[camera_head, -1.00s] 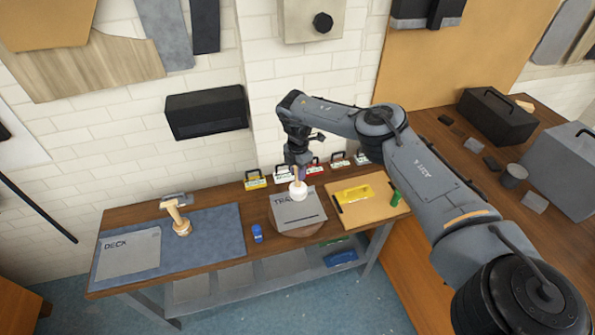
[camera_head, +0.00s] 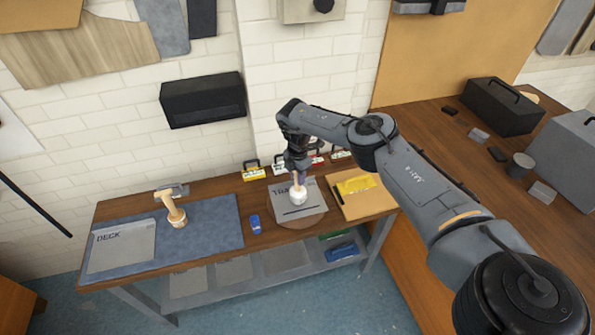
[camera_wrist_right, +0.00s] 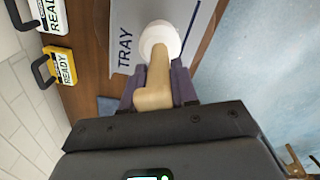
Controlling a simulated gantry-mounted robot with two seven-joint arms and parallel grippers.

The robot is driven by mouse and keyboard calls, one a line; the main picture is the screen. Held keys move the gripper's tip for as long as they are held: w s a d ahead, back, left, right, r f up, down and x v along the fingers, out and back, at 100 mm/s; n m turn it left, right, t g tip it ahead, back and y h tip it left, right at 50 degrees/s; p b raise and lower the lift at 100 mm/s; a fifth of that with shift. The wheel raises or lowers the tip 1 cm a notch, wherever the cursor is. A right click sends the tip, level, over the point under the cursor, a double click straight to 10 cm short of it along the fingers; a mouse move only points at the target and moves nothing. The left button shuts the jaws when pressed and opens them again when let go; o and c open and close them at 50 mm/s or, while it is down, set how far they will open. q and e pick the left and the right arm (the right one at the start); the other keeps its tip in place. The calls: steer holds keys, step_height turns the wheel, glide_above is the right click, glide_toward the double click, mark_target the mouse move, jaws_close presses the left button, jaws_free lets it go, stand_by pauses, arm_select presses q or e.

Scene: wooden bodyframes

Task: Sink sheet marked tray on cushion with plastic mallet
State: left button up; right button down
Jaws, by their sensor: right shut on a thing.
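The grey sheet marked TRAY (camera_head: 309,210) lies on a round brown cushion (camera_head: 294,224) on the bench; the sheet covers most of it. It also shows in the wrist view (camera_wrist_right: 199,42). My right gripper (camera_head: 298,178) is shut on the wooden handle of the plastic mallet (camera_head: 299,197), which has a white round head. The head is over the sheet; I cannot tell whether it touches. In the wrist view the handle (camera_wrist_right: 154,88) sits between the purple fingers. My left gripper is not in view.
A blue can (camera_head: 255,224) stands left of the cushion. A board (camera_head: 368,207) with a yellow tool (camera_head: 355,185) lies right. Several READY-tagged items (camera_head: 254,173) line the back.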

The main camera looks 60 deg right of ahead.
steer(key=shift+f+p, duration=0.2)
steer(key=shift+p, duration=0.4)
step_height(320, 180, up, 9)
steer(key=p, duration=0.8)
steer(key=shift+f, duration=0.15)
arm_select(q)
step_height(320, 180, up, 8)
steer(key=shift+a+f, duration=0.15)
arm_select(e)
steer(key=shift+f, duration=0.1)
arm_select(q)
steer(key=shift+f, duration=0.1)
